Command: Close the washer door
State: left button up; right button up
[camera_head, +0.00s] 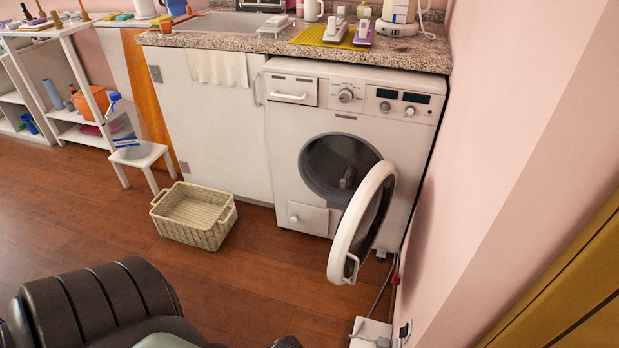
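The white front-loading washer (285,160) stands under the counter at the right, next to the pink wall. Its round door (361,225) is swung wide open, hinged at the right of the opening and jutting out toward me. The door has a white ring, dark glass and a handle (351,266) at its lower free edge. The drum opening (325,165) is exposed, and something small and dark shows inside it, partly hidden by the door. Neither of my grippers can be made out in this view.
A woven basket (178,232) sits on the wooden floor left of the washer. A white stool (137,158) stands behind it. A cable runs along the right wall to a white box (371,334).

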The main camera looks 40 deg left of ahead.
aim_at(362, 219)
jog(key=u, duration=0.85)
